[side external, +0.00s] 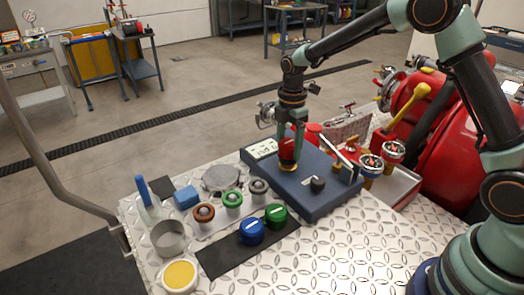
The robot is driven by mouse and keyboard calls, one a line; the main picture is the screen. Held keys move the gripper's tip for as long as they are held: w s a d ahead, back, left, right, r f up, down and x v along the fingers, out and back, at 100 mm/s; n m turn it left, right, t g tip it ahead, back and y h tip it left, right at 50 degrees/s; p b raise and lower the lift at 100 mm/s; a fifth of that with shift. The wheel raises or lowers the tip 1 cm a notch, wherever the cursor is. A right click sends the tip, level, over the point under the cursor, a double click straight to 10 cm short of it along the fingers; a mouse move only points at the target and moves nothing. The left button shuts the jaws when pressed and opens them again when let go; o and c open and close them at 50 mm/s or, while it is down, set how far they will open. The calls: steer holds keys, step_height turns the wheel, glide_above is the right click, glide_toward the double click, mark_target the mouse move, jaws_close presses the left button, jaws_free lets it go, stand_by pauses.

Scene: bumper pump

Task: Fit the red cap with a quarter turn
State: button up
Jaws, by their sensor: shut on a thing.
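The red cap (287,151) is between the fingers of my gripper (290,142), which is shut on it. The cap is upright over the blue pump box (330,203), near the middle of its top. A dark part with a hint of yellow shows just under the cap. I cannot tell from this view whether the cap is seated or how far it is turned. A blue cap (252,231) and a green cap (276,216) lie on a black mat (222,261) to the left.
A black knob (317,184) stands on the box's front part. Gauges (371,164) and a red lever are close on the right. Ring fittings (232,198), a metal cup (168,238) and a yellow-filled cup (179,275) stand at left. The front right plate is clear.

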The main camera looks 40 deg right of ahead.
steer(key=shift+f, duration=0.2)
stand_by(0.3)
steer(key=m, duration=0.4)
steer(key=shift+m, duration=0.6)
steer(key=m, duration=0.3)
steer(key=shift+m, duration=0.4)
steer(key=shift+r+m, duration=0.1)
steer(key=shift+m, duration=0.6)
